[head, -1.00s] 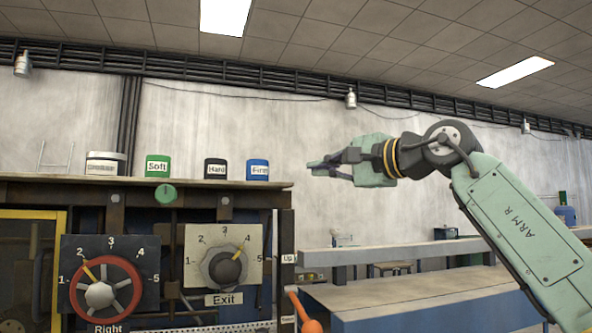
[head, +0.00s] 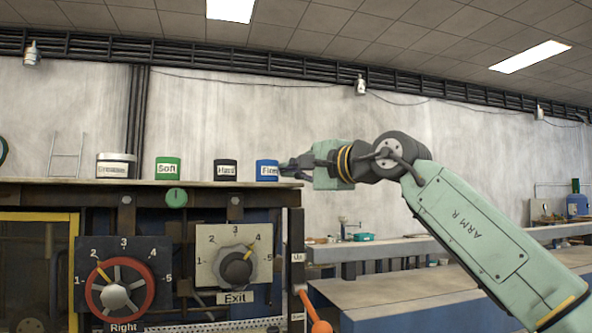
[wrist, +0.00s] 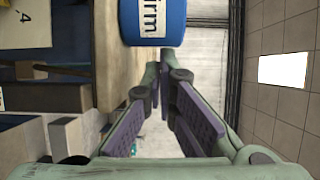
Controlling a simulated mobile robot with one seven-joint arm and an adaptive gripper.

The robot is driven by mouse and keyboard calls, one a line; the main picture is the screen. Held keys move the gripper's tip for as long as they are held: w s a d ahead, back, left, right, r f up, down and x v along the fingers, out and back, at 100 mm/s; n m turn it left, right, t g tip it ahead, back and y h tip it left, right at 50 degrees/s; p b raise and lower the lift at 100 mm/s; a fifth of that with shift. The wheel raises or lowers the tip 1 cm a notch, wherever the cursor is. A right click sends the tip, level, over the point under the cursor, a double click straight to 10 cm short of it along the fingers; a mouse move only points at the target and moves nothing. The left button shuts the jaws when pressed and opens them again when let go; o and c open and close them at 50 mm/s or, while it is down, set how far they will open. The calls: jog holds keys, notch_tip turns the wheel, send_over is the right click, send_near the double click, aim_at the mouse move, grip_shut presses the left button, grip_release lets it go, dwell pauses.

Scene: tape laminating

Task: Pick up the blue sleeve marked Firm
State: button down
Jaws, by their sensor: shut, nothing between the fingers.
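The blue sleeve (head: 267,164) has a white label reading Firm and stands at the right end of the ledge. In the wrist view the blue sleeve (wrist: 162,20) is cut off by the top edge, with part of its label in sight. My gripper (head: 284,168) is right beside the sleeve, on its right side, at about its height. In the wrist view the fingertips of my gripper (wrist: 164,62) come together just short of the sleeve, with nothing between them. Whether the tips touch the sleeve I cannot tell.
On the ledge (head: 140,186), left of the sleeve, stand a black Hard sleeve (head: 225,170), a green Soft sleeve (head: 168,168) and a white tub (head: 115,166). Below are a red-rimmed dial (head: 117,285) and a grey Exit dial (head: 236,268). An orange-knobbed lever (head: 320,327) is lower right.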

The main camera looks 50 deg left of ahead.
aim_at(267, 171)
jog(key=s, duration=0.1)
jog(key=s+d+b, duration=0.1)
jog(key=s, duration=0.1)
jog(key=shift+s+d+f, duration=0.1)
jog(key=shift+s, duration=0.35)
jog(key=shift+w+r, duration=0.1)
jog(key=shift+r, duration=0.1)
